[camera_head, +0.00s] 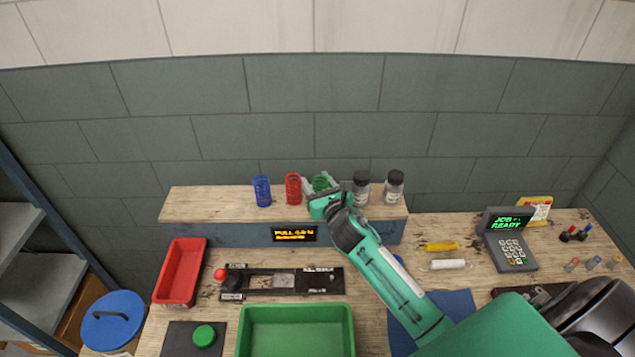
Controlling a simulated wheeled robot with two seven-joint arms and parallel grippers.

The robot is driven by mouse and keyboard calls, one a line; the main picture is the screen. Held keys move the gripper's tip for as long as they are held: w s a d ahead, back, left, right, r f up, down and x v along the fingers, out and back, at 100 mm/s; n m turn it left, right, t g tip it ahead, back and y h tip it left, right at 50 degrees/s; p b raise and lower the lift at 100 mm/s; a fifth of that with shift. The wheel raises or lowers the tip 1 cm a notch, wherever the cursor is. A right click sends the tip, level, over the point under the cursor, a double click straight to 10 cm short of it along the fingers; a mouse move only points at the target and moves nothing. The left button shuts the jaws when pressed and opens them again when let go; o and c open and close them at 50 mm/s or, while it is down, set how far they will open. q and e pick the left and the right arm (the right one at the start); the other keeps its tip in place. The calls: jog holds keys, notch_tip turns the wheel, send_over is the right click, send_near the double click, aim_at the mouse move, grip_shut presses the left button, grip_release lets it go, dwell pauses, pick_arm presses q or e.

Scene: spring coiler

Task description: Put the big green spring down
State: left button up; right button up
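The big green spring (321,182) is at the raised wooden shelf (220,205), to the right of a red spring (293,188) and a blue spring (262,191). My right gripper (321,184) reaches in from the lower right, with its fingers on both sides of the green spring and seemingly closed on it. The gripper body hides the spring's lower part, so I cannot tell whether it touches the shelf. My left gripper is not in view.
Two dark-capped jars (394,187) stand on the shelf just right of the gripper. Below are a red tray (180,271), a green tray (296,331), a black fixture with a red knob (220,274) and a keypad terminal (510,245) reading "JOB READY". The shelf's left end is clear.

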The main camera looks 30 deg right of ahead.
jog(key=shift+r, duration=0.25)
jog(key=s+b, duration=0.3)
jog(key=s, duration=0.9)
jog(key=shift+a, duration=0.35)
jog(key=shift+f, duration=0.15)
